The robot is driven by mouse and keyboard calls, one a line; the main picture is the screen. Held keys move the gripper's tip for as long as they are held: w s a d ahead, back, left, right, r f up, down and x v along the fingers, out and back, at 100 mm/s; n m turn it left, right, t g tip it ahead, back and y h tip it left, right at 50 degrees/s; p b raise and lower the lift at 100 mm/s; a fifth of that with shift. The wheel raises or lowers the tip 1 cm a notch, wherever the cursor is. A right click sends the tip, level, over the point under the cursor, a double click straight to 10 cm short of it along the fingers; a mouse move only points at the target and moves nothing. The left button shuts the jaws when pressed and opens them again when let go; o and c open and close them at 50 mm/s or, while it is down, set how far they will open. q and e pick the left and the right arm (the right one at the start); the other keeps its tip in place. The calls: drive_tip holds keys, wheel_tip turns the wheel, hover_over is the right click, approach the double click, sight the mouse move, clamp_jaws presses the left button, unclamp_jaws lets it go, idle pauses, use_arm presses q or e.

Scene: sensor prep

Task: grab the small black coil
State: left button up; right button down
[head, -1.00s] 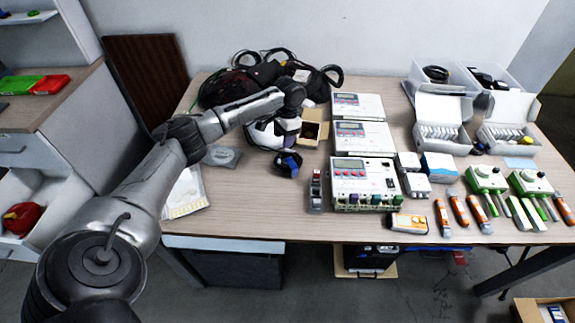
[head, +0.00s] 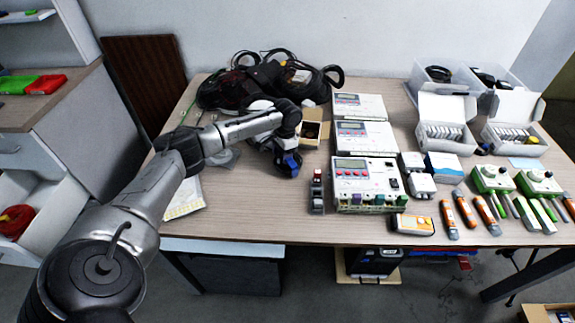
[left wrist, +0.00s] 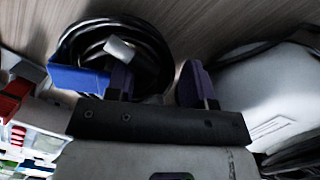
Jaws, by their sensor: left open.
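The small black coil (head: 284,166), with a blue connector (head: 292,161) on it, lies on the table left of the white meter boxes. In the left wrist view the coil (left wrist: 150,48) is at the upper left, with the blue connector (left wrist: 78,78) and a pale grey plug on it. My left gripper (left wrist: 157,86) is open. One finger overlaps the coil's inner area in this view and the other is just past its right edge. No grip on the coil shows. In the head view my left wrist partly covers the coil. My right gripper is not in view.
Larger black cables and bags (head: 262,80) lie behind. An open cardboard box (head: 312,132) stands close by. A small red-and-grey device (head: 317,192) and the meter boxes (head: 366,184) are to the right. A rounded white object (left wrist: 262,90) is beside the gripper.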

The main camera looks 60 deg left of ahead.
use_arm(q)
drive_tip(key=shift+c, duration=0.2)
drive_tip(key=c, duration=0.8)
drive_tip(key=shift+o, duration=0.2)
drive_tip(key=shift+r, duration=0.1)
